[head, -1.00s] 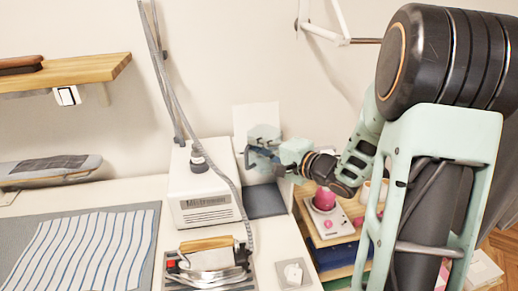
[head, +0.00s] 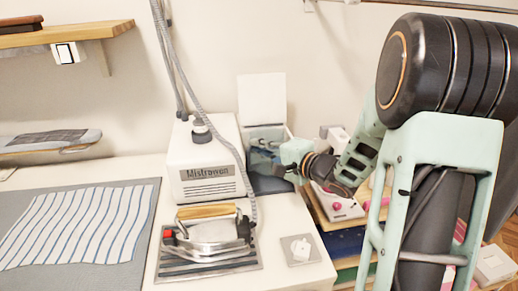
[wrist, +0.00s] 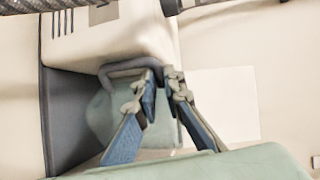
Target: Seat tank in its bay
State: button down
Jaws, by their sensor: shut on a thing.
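The tank (wrist: 106,118) is a translucent pale green container with a dark grey loop handle (wrist: 128,68). In the wrist view my gripper (wrist: 162,80) is shut on the tank at the handle, with blue finger pads on either side. In the head view my gripper (head: 268,154) is just right of the white Mistrowen steam station (head: 208,173), and the tank there is mostly hidden. I cannot tell whether the tank touches the bay.
Shelves with a pink-knobbed device (head: 337,205) are right.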

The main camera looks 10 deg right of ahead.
notch_tip(320, 180, down, 3)
jog(key=shift+r+b, duration=0.2)
jog(key=shift+b, duration=0.9)
jog(key=shift+r+p, duration=0.1)
jog(key=shift+p, duration=0.95)
jog(key=shift+f+b, duration=0.3)
jog(key=shift+f, duration=0.4)
dwell(0.4)
jog(key=c, duration=2.3)
grip_release()
jog(key=shift+s, duration=0.1)
jog(key=shift+p+v, duration=3.05)
jog(key=shift+v, duration=2.4)
